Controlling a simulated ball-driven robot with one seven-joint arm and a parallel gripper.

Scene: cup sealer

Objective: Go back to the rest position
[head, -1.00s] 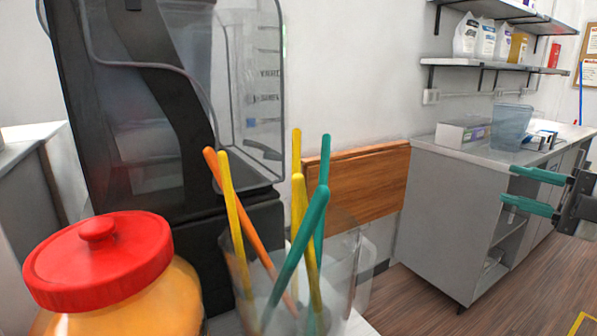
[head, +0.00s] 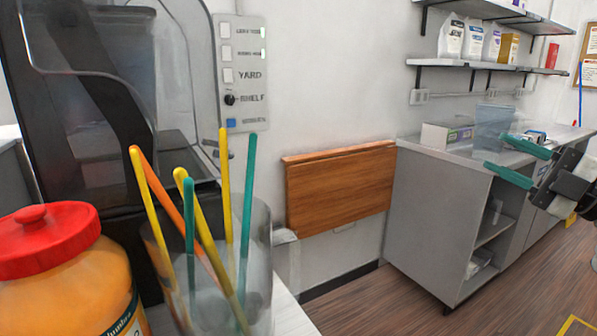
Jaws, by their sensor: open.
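My gripper (head: 518,161) is at the right edge of the head view. Its two teal fingers point left and are spread apart, with nothing between them. It is in the air, in front of the grey counter (head: 425,215) and partly in front of the clear blue container (head: 491,128) on it. The rest of my arm is mostly cut off by the right edge.
Close on the left are a red-lidded jar (head: 45,245), a clear pitcher (head: 262,265) with several coloured sticks, and a dark machine (head: 75,130). A wooden folding panel (head: 340,188) hangs on the wall. Shelves (head: 490,66) are above the counter. The wooden floor (head: 400,310) is clear.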

